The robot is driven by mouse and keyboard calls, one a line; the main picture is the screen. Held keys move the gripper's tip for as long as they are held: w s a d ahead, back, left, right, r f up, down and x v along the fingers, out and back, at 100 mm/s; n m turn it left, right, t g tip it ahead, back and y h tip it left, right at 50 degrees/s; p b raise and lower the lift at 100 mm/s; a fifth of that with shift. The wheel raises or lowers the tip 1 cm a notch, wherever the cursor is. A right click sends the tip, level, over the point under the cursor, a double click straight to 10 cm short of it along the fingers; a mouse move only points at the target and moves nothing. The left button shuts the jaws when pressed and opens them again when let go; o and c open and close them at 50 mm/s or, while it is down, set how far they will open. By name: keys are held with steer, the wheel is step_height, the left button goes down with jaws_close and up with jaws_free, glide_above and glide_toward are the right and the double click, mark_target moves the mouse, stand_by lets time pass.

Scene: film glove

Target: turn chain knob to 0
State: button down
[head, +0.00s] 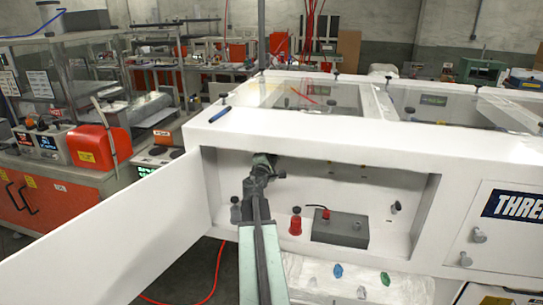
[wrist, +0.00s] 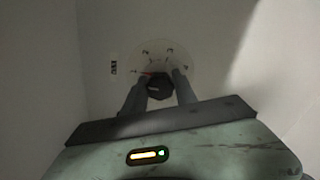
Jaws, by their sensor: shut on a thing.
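The chain knob (wrist: 159,88) is a dark, faceted knob in the wrist view. It sits at the middle of a pale round dial (wrist: 160,58) with small dark marks around it. A thin red pointer or mark shows just left of the knob's top. My gripper (wrist: 158,83) has one finger on each side of the knob and is shut on it. In the head view my gripper (head: 263,163) reaches into the upper left of the white machine's recess (head: 355,185). It hides the knob and dial there. The dial's numbers are too small to read surely.
An open white door (head: 130,230) stands left of the recess. Inside the recess are a red-capped piece (head: 295,222), a grey box (head: 341,229) and a dark grey piece (head: 235,211). A small dark label (wrist: 113,68) is left of the dial.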

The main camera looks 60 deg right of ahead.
steer(key=shift+a+n, duration=0.1)
steer(key=shift+n, duration=0.2)
steer(key=c, duration=1)
jaws_free()
steer(key=v, duration=0.7)
steer(key=shift+a, duration=0.4)
steer(key=shift+s, duration=0.15)
